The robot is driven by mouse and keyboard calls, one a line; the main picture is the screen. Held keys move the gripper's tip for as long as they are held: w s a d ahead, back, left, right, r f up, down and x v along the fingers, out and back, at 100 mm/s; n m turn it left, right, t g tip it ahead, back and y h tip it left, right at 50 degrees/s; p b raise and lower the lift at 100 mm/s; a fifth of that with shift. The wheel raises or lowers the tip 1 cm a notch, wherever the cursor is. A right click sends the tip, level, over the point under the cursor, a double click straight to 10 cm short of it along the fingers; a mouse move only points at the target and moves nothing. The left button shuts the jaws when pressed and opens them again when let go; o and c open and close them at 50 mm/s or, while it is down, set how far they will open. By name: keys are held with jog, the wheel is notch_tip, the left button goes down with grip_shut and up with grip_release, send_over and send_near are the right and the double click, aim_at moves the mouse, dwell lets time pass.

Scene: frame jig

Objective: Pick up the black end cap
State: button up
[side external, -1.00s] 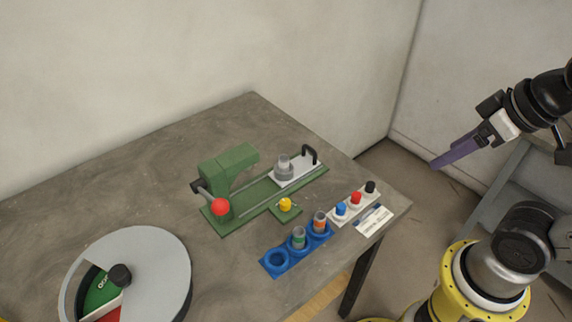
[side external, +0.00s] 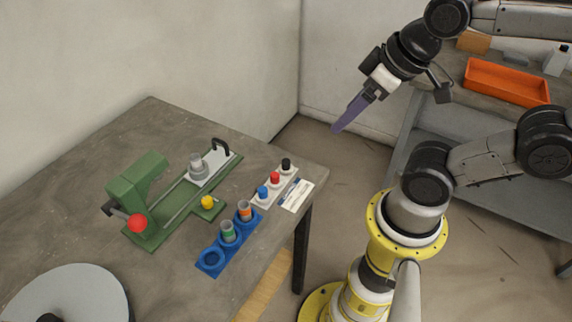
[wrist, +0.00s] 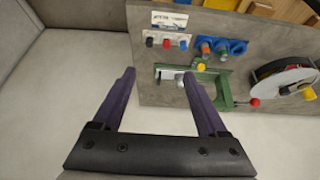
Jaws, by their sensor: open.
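The black end cap (side external: 286,163) stands at the far end of a small white holder (side external: 262,200), in a row with a red cap (side external: 275,177) and a blue cap (side external: 263,192). In the wrist view the black cap (wrist: 150,42) is at the left end of this row, beyond the fingertips. My gripper (side external: 337,129) has purple fingers and hangs in the air to the right of the table corner, apart from the cap. In the wrist view my gripper (wrist: 160,76) is open with nothing between its fingers.
A blue rack (side external: 214,268) with grey tubes sits beside the holder. A green jig (side external: 150,238) with a red knob is behind. A label card (side external: 297,195) lies near the table edge. A grey disc (side external: 75,290) is front left. An orange tray (side external: 508,83) sits on a shelf.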

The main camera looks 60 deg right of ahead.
jog(key=shift+c, duration=0.8)
